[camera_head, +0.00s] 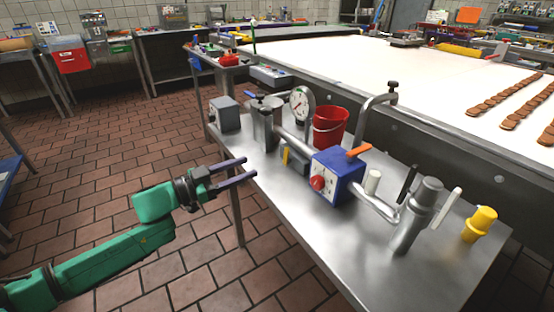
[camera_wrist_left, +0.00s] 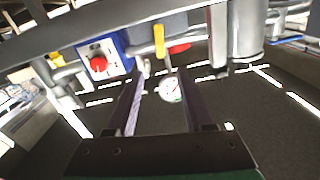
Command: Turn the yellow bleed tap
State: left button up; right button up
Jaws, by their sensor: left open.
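The small yellow tap (camera_head: 286,155) hangs by the metal pipe on the steel table, between the gauge and the blue box; it also shows in the wrist view (camera_wrist_left: 159,42), beyond the fingertips. My left gripper (camera_head: 245,169) is open and empty, off the table's left edge. Its two dark fingers point right, toward the tap, and are apart from it. In the wrist view both fingers (camera_wrist_left: 158,92) are spread, with the gauge between and beyond them. My right gripper is in no view.
The pressure gauge (camera_head: 301,103) stands behind the tap. The blue box (camera_head: 337,176) with a red knob and orange lever is to its right. A red bucket (camera_head: 330,127), a grey box (camera_head: 224,114) and a yellow plug (camera_head: 480,223) stand on the steel table (camera_head: 285,215). Its front part is bare.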

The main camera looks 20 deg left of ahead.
aim_at(286, 152)
pick_arm(q)
jog(key=p+x, duration=0.1)
jog(key=x, duration=1)
jog(key=shift+w+d, duration=0.1)
jog(key=shift+w, duration=0.15)
grip_shut()
